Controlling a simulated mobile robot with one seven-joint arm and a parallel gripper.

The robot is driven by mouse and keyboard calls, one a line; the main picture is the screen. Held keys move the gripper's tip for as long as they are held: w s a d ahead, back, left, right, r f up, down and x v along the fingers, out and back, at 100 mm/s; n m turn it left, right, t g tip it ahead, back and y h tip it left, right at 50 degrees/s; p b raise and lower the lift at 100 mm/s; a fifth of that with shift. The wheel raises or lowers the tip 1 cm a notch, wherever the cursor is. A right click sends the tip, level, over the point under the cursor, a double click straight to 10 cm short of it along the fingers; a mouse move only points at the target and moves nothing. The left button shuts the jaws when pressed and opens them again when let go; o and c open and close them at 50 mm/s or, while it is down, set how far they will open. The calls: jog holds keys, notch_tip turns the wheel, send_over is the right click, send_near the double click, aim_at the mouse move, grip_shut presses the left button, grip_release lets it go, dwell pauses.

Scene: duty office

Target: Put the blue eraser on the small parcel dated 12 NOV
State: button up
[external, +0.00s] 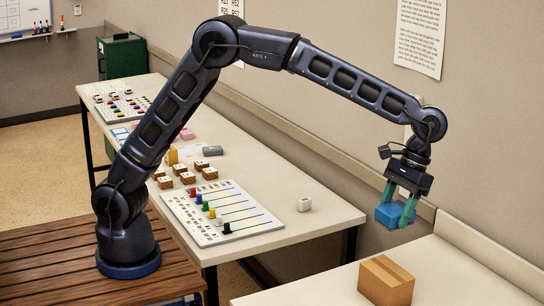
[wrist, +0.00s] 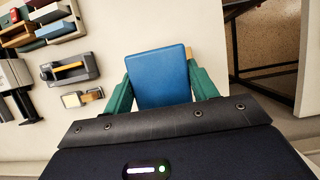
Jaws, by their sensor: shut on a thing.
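My gripper (external: 398,207) is shut on a blue block, the blue eraser (external: 393,216), and holds it in the air at the right, above the level of the tables. In the wrist view the eraser (wrist: 160,75) lies between the two green fingers, with a yellowish strip along its right edge. Several small brown parcels with white labels (external: 187,178) sit on the long table, far to the left of my gripper. Their dates are too small to read, so I cannot tell which is dated 12 NOV.
A cardboard box (external: 386,281) stands on the near right table (external: 455,270), below my gripper. The long table holds a white board with coloured pegs (external: 223,212), a small white object (external: 304,204) and a grey case (external: 212,151). The wall runs close behind my gripper.

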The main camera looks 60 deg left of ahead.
aim_at(383, 272)
notch_tip(383, 272, down, 13)
jog(key=shift+r, duration=0.1)
dwell(0.5)
jog(key=o, duration=1)
